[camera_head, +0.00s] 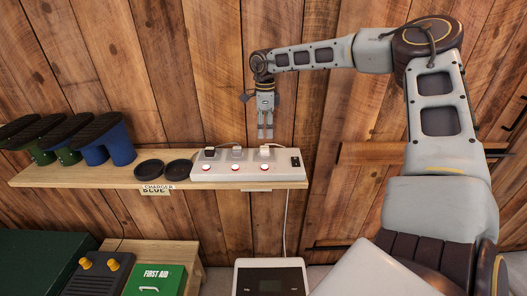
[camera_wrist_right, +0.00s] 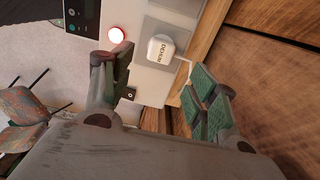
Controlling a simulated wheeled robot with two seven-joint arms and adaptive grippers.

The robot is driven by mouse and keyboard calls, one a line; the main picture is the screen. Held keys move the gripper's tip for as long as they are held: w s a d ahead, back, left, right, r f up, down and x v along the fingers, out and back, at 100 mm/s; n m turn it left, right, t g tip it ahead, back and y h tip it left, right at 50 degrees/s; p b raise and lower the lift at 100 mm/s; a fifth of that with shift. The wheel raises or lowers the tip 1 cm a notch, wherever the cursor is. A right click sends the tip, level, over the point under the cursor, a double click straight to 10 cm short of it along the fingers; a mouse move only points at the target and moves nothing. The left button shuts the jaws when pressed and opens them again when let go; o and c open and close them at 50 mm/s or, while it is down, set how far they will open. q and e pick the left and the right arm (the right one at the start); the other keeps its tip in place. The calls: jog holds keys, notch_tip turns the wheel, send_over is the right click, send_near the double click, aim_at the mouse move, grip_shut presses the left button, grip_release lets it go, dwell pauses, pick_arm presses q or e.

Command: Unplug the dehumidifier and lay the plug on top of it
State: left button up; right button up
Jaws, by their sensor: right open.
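The white plug (camera_head: 268,153), marked "DEHUM" in the right wrist view (camera_wrist_right: 161,47), sits in a white power strip (camera_head: 222,176) on the wall shelf. My right gripper (camera_head: 265,136) points down just above the plug, open and empty. In the right wrist view its two green-padded fingers (camera_wrist_right: 158,78) are apart, with the plug beyond the gap between them. The dehumidifier (camera_head: 270,264) is the white unit with a dark panel below the shelf; its lower part is cut off. A pale cord hangs from the shelf towards it. My left gripper is not in view.
Dark round dishes (camera_head: 149,170) and several boots (camera_head: 108,143) share the shelf (camera_head: 75,177). A green first aid box (camera_head: 157,280) stands below left.

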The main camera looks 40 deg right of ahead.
aim_at(265, 148)
jog(key=shift+w, duration=0.1)
jog(key=shift+w+f, duration=0.1)
jog(key=shift+f, duration=1.05)
jog(key=shift+f+b, duration=0.45)
jog(key=shift+f, duration=1.1)
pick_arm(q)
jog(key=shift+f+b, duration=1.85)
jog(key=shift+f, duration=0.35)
pick_arm(e)
jog(key=shift+f, duration=1.8)
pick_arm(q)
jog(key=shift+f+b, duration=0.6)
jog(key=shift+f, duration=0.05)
pick_arm(e)
jog(key=shift+c, duration=0.4)
